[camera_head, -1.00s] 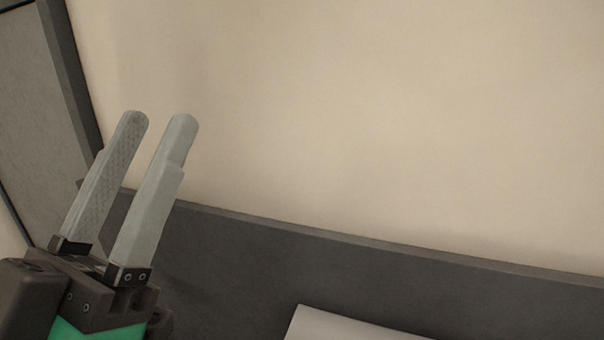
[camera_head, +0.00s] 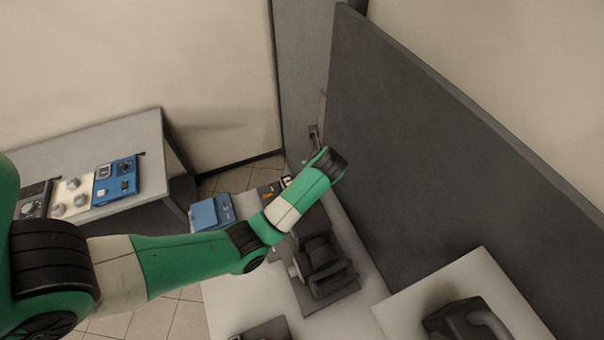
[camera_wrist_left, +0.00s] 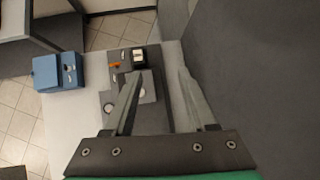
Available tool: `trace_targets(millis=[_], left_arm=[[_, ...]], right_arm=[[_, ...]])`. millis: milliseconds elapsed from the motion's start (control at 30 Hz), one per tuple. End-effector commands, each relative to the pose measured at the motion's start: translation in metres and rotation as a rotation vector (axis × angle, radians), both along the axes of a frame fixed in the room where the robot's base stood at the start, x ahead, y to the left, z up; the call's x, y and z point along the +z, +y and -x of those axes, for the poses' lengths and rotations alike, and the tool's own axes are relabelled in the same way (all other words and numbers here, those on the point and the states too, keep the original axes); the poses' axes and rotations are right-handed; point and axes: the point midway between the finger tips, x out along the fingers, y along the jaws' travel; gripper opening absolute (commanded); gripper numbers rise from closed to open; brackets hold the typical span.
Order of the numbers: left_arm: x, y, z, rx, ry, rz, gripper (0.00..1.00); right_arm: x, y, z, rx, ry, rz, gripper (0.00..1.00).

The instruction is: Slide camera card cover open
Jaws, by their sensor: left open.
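My left gripper (camera_head: 317,128) reaches over the far end of the pale table, beside the dark upright panel. In the left wrist view its two fingers (camera_wrist_left: 160,74) are spread apart with nothing between them. Below them lies a dark panel unit (camera_wrist_left: 125,72) with an orange part and a white-framed part; the left finger hides some of it. In the head view this unit (camera_head: 268,192) is partly behind my forearm. A dark device (camera_head: 322,268) stands on the table nearer. I cannot tell which thing is the camera, and no card cover can be made out. My right gripper is not in view.
A blue box (camera_head: 211,213) sits left of the panel unit. A tall dark partition (camera_head: 440,150) bounds the right side. A grey side table (camera_head: 90,150) with a blue device (camera_head: 116,180) stands at left. Another dark object (camera_head: 470,322) is at lower right.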

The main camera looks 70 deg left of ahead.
Motion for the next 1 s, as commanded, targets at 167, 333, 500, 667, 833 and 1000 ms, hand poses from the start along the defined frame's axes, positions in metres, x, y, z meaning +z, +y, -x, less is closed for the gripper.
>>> trace_targets(millis=[167,333,500,667,833,1000], left_arm=[[-0.049,-0.038,0.035,0.075,0.133,0.248,0.57],[-0.054,-0.04,0.037,0.079,0.141,0.266,0.57],[-0.075,-0.032,0.038,0.079,0.145,0.263,0.57],[-0.108,-0.018,0.038,0.078,0.143,0.263,0.57],[-0.142,-0.004,0.036,0.077,0.141,0.263,0.57],[-0.157,0.003,0.036,0.076,0.138,0.261,0.57]], right_arm=[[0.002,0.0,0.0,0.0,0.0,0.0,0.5],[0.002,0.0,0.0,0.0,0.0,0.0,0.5],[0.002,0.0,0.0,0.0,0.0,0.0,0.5],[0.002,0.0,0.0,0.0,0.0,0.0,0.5],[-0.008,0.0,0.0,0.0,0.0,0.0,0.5],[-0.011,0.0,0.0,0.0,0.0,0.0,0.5]])
